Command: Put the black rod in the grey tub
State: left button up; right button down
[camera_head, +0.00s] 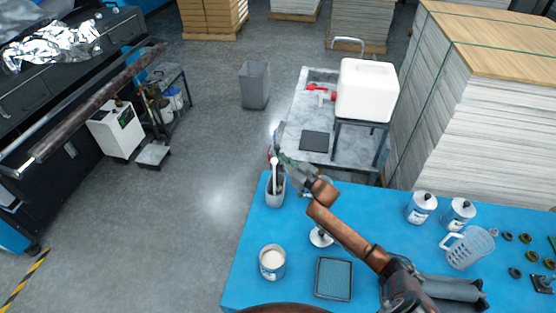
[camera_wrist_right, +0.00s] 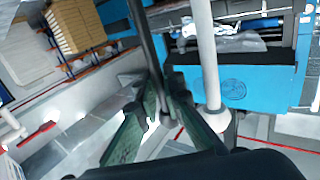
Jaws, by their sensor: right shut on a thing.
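The grey tub (camera_head: 275,197) stands at the far left corner of the blue table in the head view. A white rod (camera_head: 275,172) stands up out of it; a white rod (camera_wrist_right: 208,60) also shows in the wrist view, right of the black rod. My right gripper (camera_head: 281,157) is over the tub, beside the white rod. In the wrist view its green fingers (camera_wrist_right: 165,110) are shut on the black rod (camera_wrist_right: 148,45), which runs up between them. Whether the black rod's lower end is inside the tub cannot be told. My left gripper is not in view.
The blue table (camera_head: 250,240) also holds an open can (camera_head: 272,262), a blue tray (camera_head: 334,278), two lidded cans (camera_head: 421,208) and a clear jug (camera_head: 470,248). A grey side table with a white container (camera_head: 368,90) stands beyond. Open floor lies to the left.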

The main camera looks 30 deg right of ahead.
jog(key=shift+f, duration=0.75)
jog(key=c, duration=2.1)
grip_release()
jog(key=v, duration=1.2)
jog(key=shift+b, duration=0.3)
